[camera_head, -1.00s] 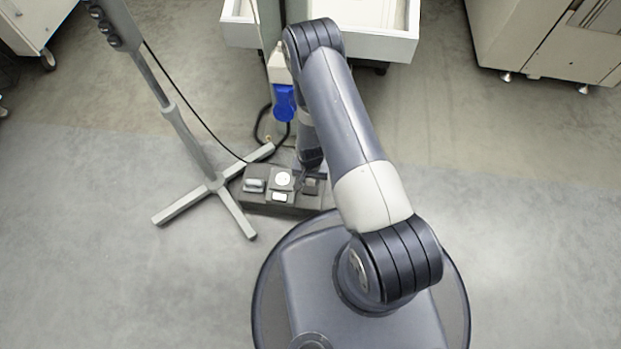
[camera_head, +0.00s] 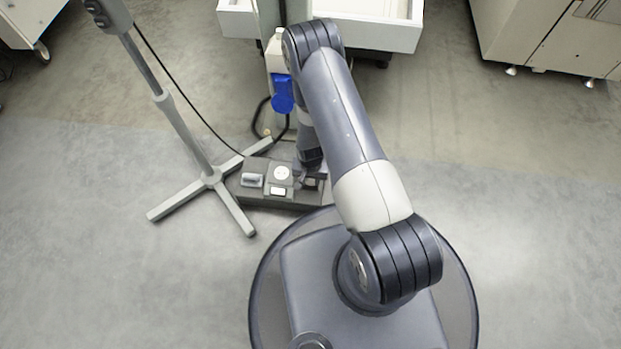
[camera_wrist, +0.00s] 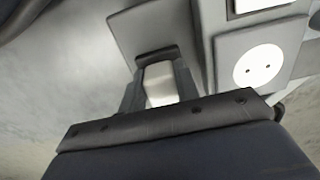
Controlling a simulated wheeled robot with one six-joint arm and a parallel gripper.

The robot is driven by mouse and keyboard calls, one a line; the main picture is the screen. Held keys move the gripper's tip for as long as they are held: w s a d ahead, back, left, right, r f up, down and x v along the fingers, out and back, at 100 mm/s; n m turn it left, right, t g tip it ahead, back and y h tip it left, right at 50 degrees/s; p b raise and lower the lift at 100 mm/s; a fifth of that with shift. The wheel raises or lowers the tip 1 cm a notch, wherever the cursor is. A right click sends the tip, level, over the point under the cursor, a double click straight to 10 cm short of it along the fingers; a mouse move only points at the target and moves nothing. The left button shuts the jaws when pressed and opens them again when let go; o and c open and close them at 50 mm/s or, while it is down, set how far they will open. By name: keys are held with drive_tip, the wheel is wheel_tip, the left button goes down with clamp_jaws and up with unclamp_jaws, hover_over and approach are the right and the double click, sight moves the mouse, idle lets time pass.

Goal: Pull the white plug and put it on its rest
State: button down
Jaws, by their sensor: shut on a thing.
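In the wrist view, my gripper (camera_wrist: 160,88) is shut on a pale block, the white plug (camera_wrist: 160,82), which shows between the dark fingers. Below it lies a grey plate (camera_wrist: 135,28); I cannot tell whether the plug touches it. In the head view, the socket (camera_head: 282,173) is on top of a dark floor box (camera_head: 262,198). My gripper (camera_head: 312,180) is at the box's right end, mostly hidden by my arm, and the plug cannot be made out there.
A grey stand with crossed feet (camera_head: 212,183) is just left of the box. A grey piece (camera_head: 252,181) and a small switch (camera_head: 278,191) are on the box. A blue socket (camera_head: 282,93) with a dark cable is behind. The floor to the right is clear.

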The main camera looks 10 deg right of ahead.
drive_tip(key=c, duration=1)
unclamp_jaws()
drive_tip(key=shift+o, duration=0.2)
wheel_tip(320, 180, up, 11)
drive_tip(key=p, duration=0.4)
drive_tip(key=shift+f, duration=0.15)
wheel_tip(320, 180, down, 11)
drive_tip(key=b, duration=0.4)
drive_tip(key=shift+f, duration=0.1)
wheel_tip(320, 180, up, 2)
drive_tip(key=shift+r+p, duration=0.2)
drive_tip(key=shift+p, duration=0.75)
drive_tip(key=shift+r+p, duration=0.5)
drive_tip(key=shift+r, duration=0.05)
drive_tip(key=shift+f, duration=0.15)
